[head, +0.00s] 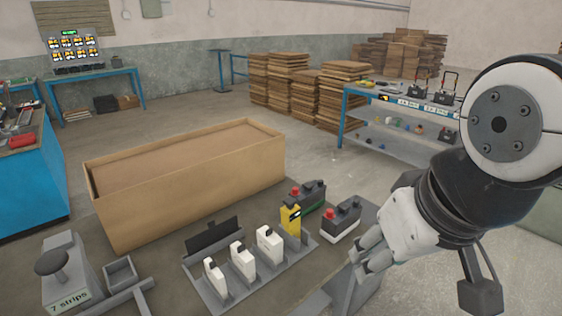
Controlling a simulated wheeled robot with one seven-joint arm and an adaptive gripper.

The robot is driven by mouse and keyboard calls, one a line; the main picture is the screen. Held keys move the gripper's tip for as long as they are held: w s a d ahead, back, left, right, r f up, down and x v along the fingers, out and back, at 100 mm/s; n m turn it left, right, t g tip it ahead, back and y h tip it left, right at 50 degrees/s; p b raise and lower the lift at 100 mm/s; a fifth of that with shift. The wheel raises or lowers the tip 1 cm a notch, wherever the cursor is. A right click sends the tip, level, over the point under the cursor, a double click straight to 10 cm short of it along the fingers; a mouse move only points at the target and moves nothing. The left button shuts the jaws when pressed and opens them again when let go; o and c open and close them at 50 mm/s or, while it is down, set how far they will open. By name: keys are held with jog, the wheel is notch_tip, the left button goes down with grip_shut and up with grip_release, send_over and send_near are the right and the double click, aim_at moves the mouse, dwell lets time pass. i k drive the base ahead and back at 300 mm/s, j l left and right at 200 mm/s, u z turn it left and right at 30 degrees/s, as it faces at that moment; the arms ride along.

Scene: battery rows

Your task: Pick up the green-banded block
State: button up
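The green-banded block (314,204) is a dark grey block with a green band low on its side. It stands at the back right of the bench, behind the yellow piece, which partly hides it. A similar dark block with a white band (341,219) stands in front of it to the right, with a red cap on top. My gripper (360,264) is to the right of and nearer than both blocks, its fingers pointing down and left. The fingers look apart with nothing between them. My gripper does not touch the green-banded block.
A grey rack (217,303) holds several white pieces and a yellow piece (290,218) left of the blocks. A long cardboard box (180,203) lies behind. A grey device labelled "7 strips" (70,280) stands front left. A shelf table (390,108) is farther back.

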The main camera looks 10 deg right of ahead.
aim_at(310, 197)
jog(key=z, duration=0.15)
jog(key=i+z, duration=0.2)
jog(key=i, duration=0.4)
jog(key=i+j+z, duration=0.2)
jog(key=i, duration=0.45)
